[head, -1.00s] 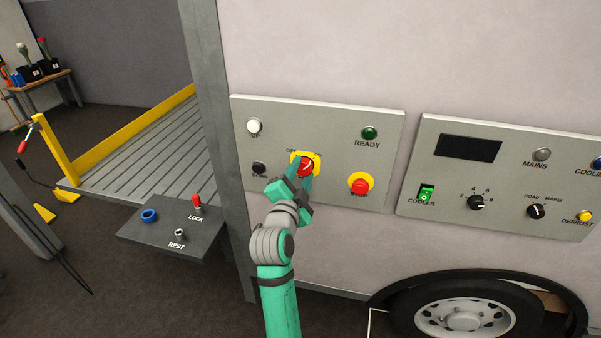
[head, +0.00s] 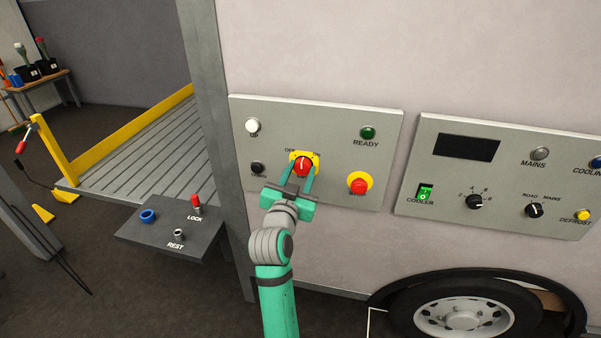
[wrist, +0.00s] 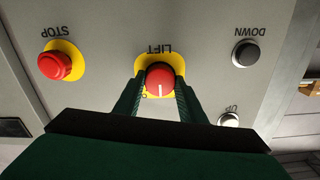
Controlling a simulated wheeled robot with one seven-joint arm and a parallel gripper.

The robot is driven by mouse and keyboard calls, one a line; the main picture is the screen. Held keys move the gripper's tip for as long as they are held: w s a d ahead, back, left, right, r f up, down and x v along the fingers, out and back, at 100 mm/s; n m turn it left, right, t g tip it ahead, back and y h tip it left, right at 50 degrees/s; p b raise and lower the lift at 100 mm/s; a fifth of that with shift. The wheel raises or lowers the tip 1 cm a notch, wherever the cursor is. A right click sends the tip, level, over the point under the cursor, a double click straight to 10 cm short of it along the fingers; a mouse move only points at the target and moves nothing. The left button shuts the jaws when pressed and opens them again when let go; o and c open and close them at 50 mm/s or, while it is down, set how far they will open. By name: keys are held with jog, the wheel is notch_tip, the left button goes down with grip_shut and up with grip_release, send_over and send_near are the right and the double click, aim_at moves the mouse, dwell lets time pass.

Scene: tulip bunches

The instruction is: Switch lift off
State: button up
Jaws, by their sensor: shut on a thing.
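The red lift knob (head: 302,165) sits on a yellow plate on the grey control panel (head: 330,120), with OFF lettering at its upper left and ON at its upper right. It also shows in the wrist view (wrist: 160,79), upside down, under the word LIFT. Its white pointer line stands about upright in the head view, between the two labels. My gripper (head: 301,177) is shut on the knob, one finger on each side. In the wrist view, the fingers (wrist: 160,90) flank the knob.
A red STOP button (head: 358,184) is right of the knob. A white UP button (head: 253,125) and black DOWN button (head: 257,168) are left, a green READY lamp (head: 368,132) upper right. A shelf (head: 150,238) with a red LOCK lever juts out lower left.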

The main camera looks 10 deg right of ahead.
jog(key=n, duration=0.4)
jog(key=shift+d+n, duration=0.1)
jog(key=shift+n, duration=0.2)
jog(key=n, duration=0.4)
jog(key=shift+r, duration=0.1)
dwell(0.4)
jog(key=o, duration=1)
jog(key=shift+o, duration=0.2)
jog(key=v, duration=1.1)
jog(key=shift+w, duration=0.1)
